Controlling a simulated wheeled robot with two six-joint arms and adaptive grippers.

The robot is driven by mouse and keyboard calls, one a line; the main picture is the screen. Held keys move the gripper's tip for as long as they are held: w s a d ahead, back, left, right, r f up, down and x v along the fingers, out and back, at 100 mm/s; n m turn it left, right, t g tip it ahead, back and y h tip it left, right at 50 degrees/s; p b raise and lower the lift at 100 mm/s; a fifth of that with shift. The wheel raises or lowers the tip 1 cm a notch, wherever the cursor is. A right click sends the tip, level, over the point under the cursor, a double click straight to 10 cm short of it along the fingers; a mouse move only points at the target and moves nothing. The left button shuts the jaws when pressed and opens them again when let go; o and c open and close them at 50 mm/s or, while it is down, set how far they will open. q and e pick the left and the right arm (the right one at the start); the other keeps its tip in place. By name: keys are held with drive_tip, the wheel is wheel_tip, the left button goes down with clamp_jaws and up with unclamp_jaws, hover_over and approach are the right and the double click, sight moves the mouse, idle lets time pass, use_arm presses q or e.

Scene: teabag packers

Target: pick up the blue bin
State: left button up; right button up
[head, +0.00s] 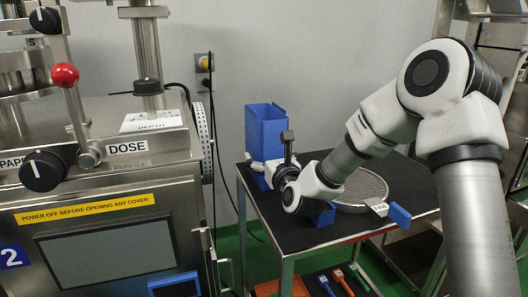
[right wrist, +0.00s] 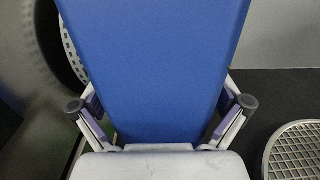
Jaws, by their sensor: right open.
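The blue bin (head: 266,125) stands upright on the black-topped table (head: 283,238) at its back left corner. It fills the middle of the right wrist view (right wrist: 155,60). My right gripper (head: 258,172) is at the lower front of the bin, and part of it is hidden behind my own wrist. In the right wrist view the open fingers (right wrist: 160,104) stand one on each side of the bin. I cannot tell whether they touch it. My left gripper is not in view.
A round mesh sieve (head: 362,190) with a blue-ended handle lies on the table right of my wrist; it also shows in the right wrist view (right wrist: 296,152). A steel machine (head: 110,215) stands left. Tools with coloured handles (head: 340,280) lie on the lower shelf.

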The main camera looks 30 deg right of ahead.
drive_tip(key=shift+r, duration=0.1)
drive_tip(key=shift+c, duration=1.1)
drive_tip(key=c, duration=1.5)
drive_tip(key=shift+o, duration=0.2)
drive_tip(key=shift+r, duration=0.1)
wheel_tip(320, 180, up, 18)
drive_tip(key=p, duration=0.3)
